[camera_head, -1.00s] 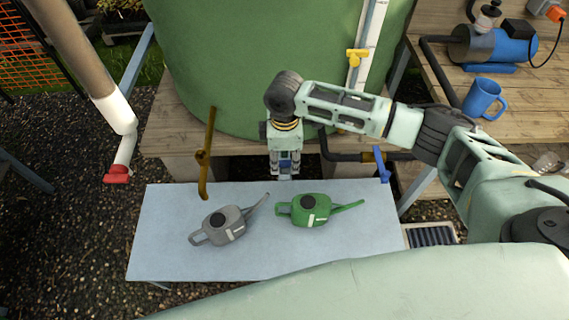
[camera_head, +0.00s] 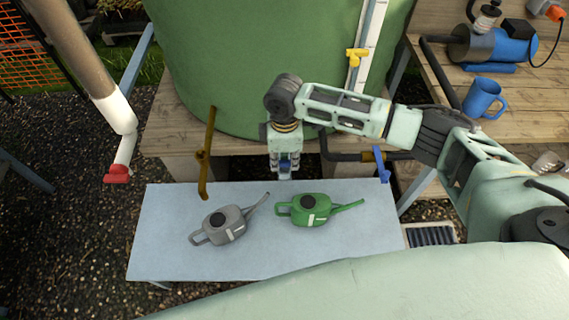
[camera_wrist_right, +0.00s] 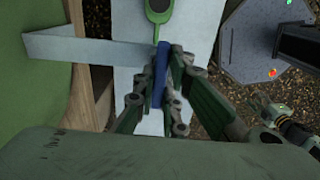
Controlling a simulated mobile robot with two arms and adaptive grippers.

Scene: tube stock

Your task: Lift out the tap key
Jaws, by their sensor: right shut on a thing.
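My right gripper (camera_head: 286,172) hangs fingers down between the big green tank and the pale blue table. In the wrist view, my right gripper (camera_wrist_right: 158,108) is shut on a slim blue bar, which I take to be the tap key (camera_wrist_right: 161,72). The key runs between the fingers and sticks out past them. In the head view the key (camera_head: 286,157) is a small blue patch, mostly hidden by the fingers. What its lower end touches is not clear. My left gripper (camera_wrist_right: 268,118) seems to show small at the right of the wrist view; its fingers are unclear.
A grey watering can (camera_head: 224,224) and a green watering can (camera_head: 308,211) stand on the table (camera_head: 165,255). A brown pipe (camera_head: 205,160) is left of my gripper and a blue-handled tap (camera_head: 381,165) right of it. The green tank (camera_head: 240,60) rises close behind.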

